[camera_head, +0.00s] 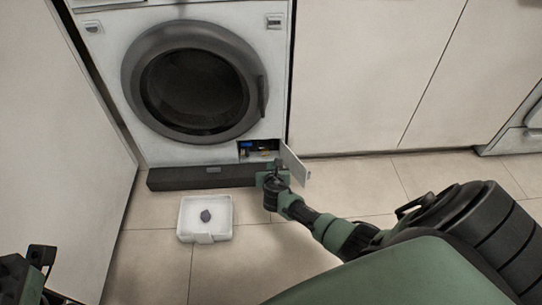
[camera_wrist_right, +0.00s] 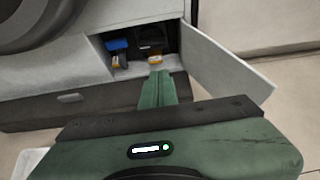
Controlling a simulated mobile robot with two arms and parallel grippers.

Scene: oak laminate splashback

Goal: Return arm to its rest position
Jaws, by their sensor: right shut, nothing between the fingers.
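My right arm reaches in from the right in the head view, and its green gripper (camera_head: 273,177) is in front of the open filter flap (camera_head: 294,164) low on the washing machine. In the right wrist view its fingers (camera_wrist_right: 158,88) are together and empty, pointing at the small open compartment (camera_wrist_right: 135,52). My left gripper (camera_head: 40,258) shows only as a dark part at the lower left edge; its jaws cannot be made out.
A white tray (camera_head: 184,222) with a dark lump (camera_head: 206,216) in it lies on the tiled floor. A dark plinth (camera_head: 205,178) runs under the washing machine (camera_head: 118,75). A white panel stands at the left. Cabinet fronts (camera_head: 375,60) close off the back right.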

